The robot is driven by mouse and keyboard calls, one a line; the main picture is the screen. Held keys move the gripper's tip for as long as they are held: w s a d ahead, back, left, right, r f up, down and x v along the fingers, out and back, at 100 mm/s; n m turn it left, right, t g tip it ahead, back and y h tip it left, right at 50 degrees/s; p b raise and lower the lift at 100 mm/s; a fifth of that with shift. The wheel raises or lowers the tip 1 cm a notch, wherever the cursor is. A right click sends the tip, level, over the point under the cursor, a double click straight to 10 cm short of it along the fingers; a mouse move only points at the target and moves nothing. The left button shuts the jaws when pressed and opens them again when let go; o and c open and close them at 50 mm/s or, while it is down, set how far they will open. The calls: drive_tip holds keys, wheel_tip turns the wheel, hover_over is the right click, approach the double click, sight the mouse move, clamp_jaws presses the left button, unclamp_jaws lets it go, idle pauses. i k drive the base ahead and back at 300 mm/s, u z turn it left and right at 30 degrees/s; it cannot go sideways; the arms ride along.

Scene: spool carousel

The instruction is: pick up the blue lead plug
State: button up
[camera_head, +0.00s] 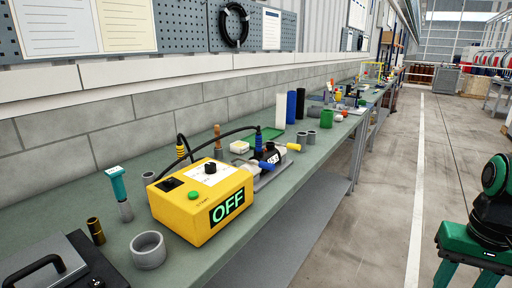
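The blue lead plug (258,132) appears small and upright among the things behind the yellow box, at the right end of a black cable (222,134). Its lower end is close to a black device with a display (270,155); I cannot tell whether it is seated in something. My gripper (468,279) is at the lower right, over the floor, far from the plug. Its two green fingers point down, apart, with nothing seen between them; their tips are cut off.
The green bench (290,185) runs along the wall. A grey ring (148,250), a teal-topped tool (118,185) and a brass cylinder (96,230) stand at the front left. A yellow-handled tool (292,147) and grey cups (302,138) are near the plug. The aisle floor is clear.

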sight(258, 137)
drive_tip(key=u, duration=0.05)
drive_tip(key=k, duration=1)
drive_tip(key=z, duration=0.5)
drive_tip(key=i, duration=1.05)
drive_tip(key=u, duration=0.55)
drive_tip(key=i, duration=0.5)
drive_tip(key=u, duration=0.35)
